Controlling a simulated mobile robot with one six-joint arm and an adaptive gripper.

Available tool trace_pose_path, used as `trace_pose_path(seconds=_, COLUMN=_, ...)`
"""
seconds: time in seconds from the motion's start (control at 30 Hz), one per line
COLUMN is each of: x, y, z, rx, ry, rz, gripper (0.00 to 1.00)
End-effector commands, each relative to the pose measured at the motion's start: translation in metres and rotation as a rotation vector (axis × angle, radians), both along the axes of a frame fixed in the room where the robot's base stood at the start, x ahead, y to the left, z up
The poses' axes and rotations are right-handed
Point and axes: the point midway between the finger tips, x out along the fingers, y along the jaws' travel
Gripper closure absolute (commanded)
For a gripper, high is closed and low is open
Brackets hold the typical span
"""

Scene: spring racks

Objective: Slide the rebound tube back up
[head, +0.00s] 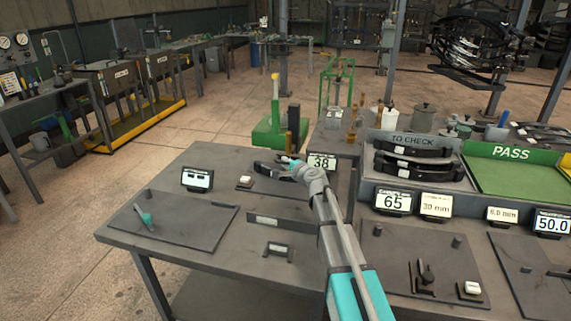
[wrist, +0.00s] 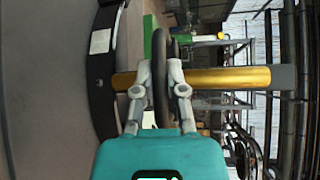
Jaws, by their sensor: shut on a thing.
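In the wrist view, which is turned sideways, a gold tube (wrist: 230,78) runs across the picture, with a grey block (wrist: 284,78) at its right end. A dark ring (wrist: 162,50) crosses it, and my gripper (wrist: 161,82) is shut on this ring. The fingers hide where the ring and tube meet, so I cannot tell whether the ring goes right around it. In the head view, the gold tube (head: 292,118) stands upright with a dark cap above my gripper (head: 289,163). I cannot tell which part is named the rebound tube.
A dark curved spring (head: 268,171) lies beside my gripper; it also shows in the wrist view (wrist: 103,75). A display reading 38 (head: 321,162) stands close on the right. A TO CHECK tray (head: 372,160) holds dark springs. The near-left grey table (head: 215,248) has free room.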

Motion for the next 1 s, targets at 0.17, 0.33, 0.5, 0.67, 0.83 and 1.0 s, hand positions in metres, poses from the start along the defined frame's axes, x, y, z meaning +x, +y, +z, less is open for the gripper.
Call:
trace_pose_path(seconds=0.17, x=0.0, y=0.0, z=0.002, rx=0.0, ry=0.0, rz=0.0, gripper=1.0)
trace_pose_path(seconds=0.33, x=0.0, y=0.0, z=0.013, rx=0.001, ry=0.0, rz=0.0, gripper=1.0)
trace_pose_path(seconds=0.5, x=0.001, y=0.0, z=0.029, rx=0.001, ry=0.0, rz=0.0, gripper=1.0)
trace_pose_path(seconds=0.67, x=0.001, y=0.0, z=0.043, rx=0.002, ry=0.0, rz=-0.001, gripper=1.0)
trace_pose_path(seconds=0.83, x=0.001, y=0.0, z=0.058, rx=0.002, ry=0.0, rz=-0.001, gripper=1.0)
trace_pose_path(seconds=1.0, x=0.001, y=0.0, z=0.073, rx=0.002, ry=0.0, rz=-0.001, gripper=1.0)
